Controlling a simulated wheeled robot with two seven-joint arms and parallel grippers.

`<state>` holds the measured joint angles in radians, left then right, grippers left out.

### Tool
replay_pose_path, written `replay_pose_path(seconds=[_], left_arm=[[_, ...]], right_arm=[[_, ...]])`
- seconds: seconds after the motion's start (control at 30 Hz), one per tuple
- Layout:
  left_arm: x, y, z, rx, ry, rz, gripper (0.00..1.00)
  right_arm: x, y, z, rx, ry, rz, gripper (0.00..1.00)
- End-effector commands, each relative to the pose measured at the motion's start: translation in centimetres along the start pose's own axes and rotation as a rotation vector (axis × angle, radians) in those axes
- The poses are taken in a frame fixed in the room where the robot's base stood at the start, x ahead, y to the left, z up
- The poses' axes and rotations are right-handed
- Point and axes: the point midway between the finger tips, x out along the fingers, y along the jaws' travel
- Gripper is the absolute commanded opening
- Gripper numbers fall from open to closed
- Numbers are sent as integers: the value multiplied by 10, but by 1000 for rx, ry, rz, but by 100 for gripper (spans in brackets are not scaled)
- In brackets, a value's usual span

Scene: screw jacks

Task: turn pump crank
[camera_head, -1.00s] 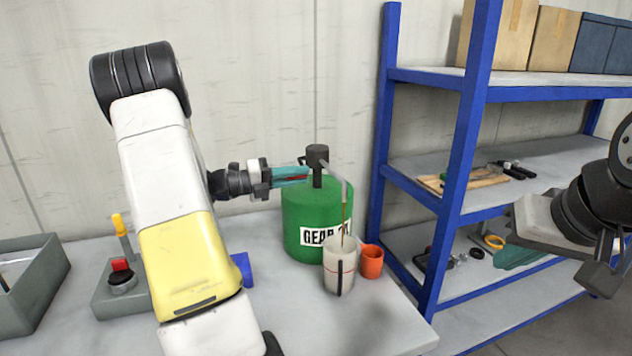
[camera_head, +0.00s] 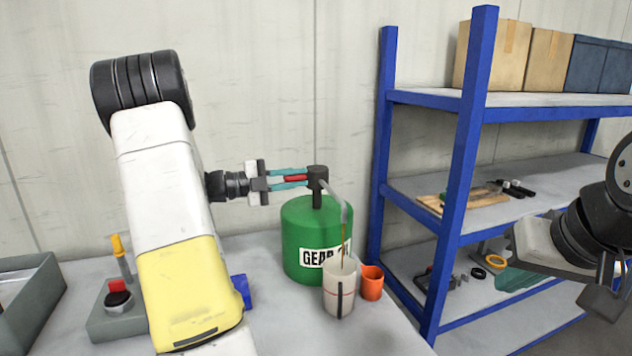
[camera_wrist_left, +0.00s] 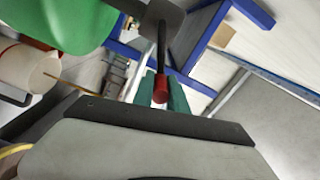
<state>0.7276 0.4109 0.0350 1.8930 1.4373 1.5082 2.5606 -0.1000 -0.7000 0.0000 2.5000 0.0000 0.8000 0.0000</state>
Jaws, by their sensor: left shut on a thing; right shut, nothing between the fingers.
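The green gear oil drum (camera_head: 300,235) stands on the bench with a dark pump head (camera_head: 317,182) on top. My left gripper (camera_head: 297,177) is shut on the red crank handle (camera_head: 294,178), left of the pump head. In the left wrist view, the red handle (camera_wrist_left: 160,88) sits at the teal fingers (camera_wrist_left: 177,97), with the dark crank rod running to the pump head. A grey spout (camera_head: 340,202) bends down to the right. A thin brown stream (camera_head: 343,240) falls from it into a white cup (camera_head: 335,298). My right gripper (camera_head: 612,290) is shut and empty at the right edge.
An orange cup (camera_head: 372,284) stands beside the white cup near the bench's right edge. A blue-framed shelf (camera_head: 459,190) stands to the right. A control box with a red button (camera_head: 117,286) and a grey bin (camera_head: 35,295) are at left.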

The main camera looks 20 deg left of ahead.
Motion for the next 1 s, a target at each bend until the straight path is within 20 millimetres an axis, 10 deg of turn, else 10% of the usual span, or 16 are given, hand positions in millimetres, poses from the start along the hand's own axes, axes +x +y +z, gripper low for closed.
replay_pose_path(seconds=[0.47,0.5,0.6,1.0], left_arm=[[-1,-1,1,-12,-4,0,0],[-1,-1,1,-12,-4,0,24],[-1,-1,1,-12,-4,0,40],[-9,-1,1,-12,-3,-1,40]], right_arm=[[0,0,0,0,0,0,0],[0,0,0,0,0,0,0],[0,0,0,0,0,0,0],[0,0,0,0,0,0,0]])
